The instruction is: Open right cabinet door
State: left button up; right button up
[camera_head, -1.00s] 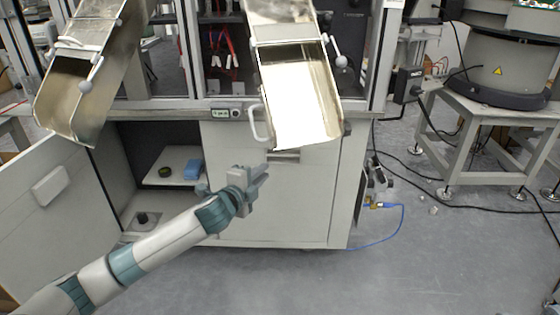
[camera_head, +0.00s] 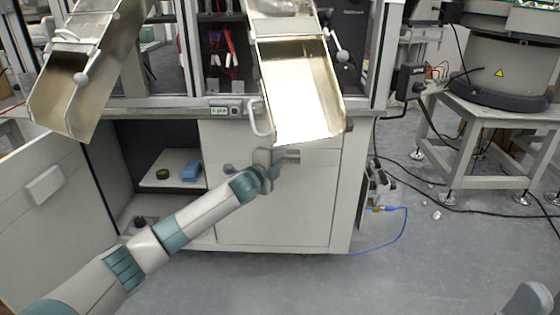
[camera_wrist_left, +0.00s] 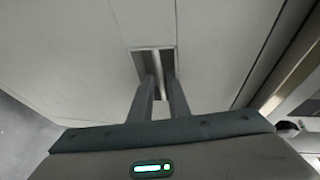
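The right cabinet door (camera_head: 275,218) is a pale grey panel under the machine, and it is closed. Its recessed handle (camera_head: 292,154) is at the top of the panel, partly hidden by my left gripper (camera_head: 270,160). In the left wrist view, the handle shows as a dark recess with a light bar (camera_wrist_left: 157,68). My left gripper's two fingers (camera_wrist_left: 162,85) reach to the recess, spread apart, with the bar between their tips. I cannot tell whether they touch it.
The left cabinet door (camera_head: 50,200) stands open, showing a shelf with a blue box (camera_head: 191,171) and a dark green round item (camera_head: 162,173). Two metal chutes, the right one (camera_head: 300,90) just above the handle, overhang the cabinet. Grey floor (camera_head: 400,270) is clear in front.

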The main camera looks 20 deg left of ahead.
pick_arm(q)
grip_shut()
jog(key=shift+f, duration=0.1)
dwell(1.4)
